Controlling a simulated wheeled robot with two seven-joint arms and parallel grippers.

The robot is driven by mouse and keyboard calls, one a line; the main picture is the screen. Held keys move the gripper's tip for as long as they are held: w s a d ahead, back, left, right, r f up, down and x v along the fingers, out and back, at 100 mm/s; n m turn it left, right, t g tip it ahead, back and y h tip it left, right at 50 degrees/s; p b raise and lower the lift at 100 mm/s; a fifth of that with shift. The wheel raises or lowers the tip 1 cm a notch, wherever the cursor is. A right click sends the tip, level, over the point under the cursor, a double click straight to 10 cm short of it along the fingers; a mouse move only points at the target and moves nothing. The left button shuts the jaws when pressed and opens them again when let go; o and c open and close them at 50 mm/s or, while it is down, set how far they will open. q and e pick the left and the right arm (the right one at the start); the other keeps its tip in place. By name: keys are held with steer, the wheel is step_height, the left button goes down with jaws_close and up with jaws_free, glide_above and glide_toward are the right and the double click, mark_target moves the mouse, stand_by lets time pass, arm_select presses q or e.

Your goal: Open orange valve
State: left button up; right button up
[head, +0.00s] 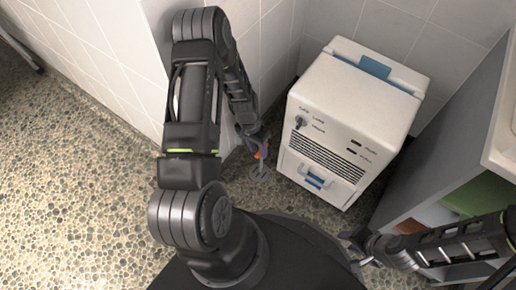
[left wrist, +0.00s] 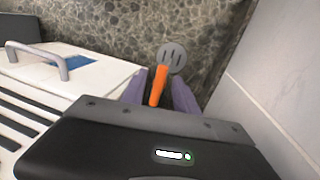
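The orange valve handle (left wrist: 158,86) stands upright between the two purple-grey fingers of my left gripper (left wrist: 161,88) in the left wrist view. A narrow gap seems to show on each side of the handle, so the fingers look apart around it. A round grey slotted disc (left wrist: 171,57) lies on the floor just beyond. In the head view my left gripper (head: 257,147) reaches down at the white machine's left side, with a small bit of the orange valve (head: 260,155) showing. My right gripper (head: 354,248) is low at the right, its fingers apart and empty.
The white machine (head: 350,110) with vents and blue handles stands right of the valve. A tiled wall (head: 270,45) is close behind and left. A grey shelf unit (head: 440,150) is at the right. The pebbled floor (head: 80,190) is open at left.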

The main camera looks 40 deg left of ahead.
arm_select(q)
step_height(320, 180, up, 7)
steer(key=a+p, duration=0.1)
steer(key=p, duration=0.1)
steer(key=shift+a+r+p, duration=0.2)
steer(key=shift+p, duration=0.1)
steer(key=shift+s, duration=0.15)
